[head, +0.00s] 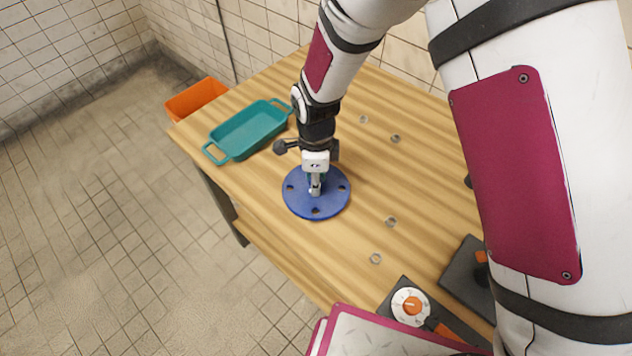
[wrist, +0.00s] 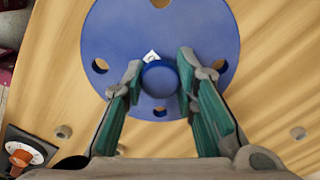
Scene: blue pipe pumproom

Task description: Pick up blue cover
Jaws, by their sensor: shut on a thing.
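The blue cover (head: 301,206) is a flat round disc with several holes near its rim and a raised knob at its centre. It lies over the wooden table in the head view; I cannot tell whether it touches the top. It also fills the upper middle of the wrist view (wrist: 212,30). My gripper (head: 315,188) points down at the cover's centre. In the wrist view its green-padded fingers (wrist: 159,80) stand on both sides of the round knob and are shut on it. The gripper hides part of the cover in the head view.
The wooden table (head: 285,85) carries a teal tray (head: 247,131) at left, several loose nuts (head: 375,258), and a dark box with a white and orange dial (head: 411,305) near the front. An orange bin (head: 196,97) stands beyond the table's left edge. Tiled walls stand behind.

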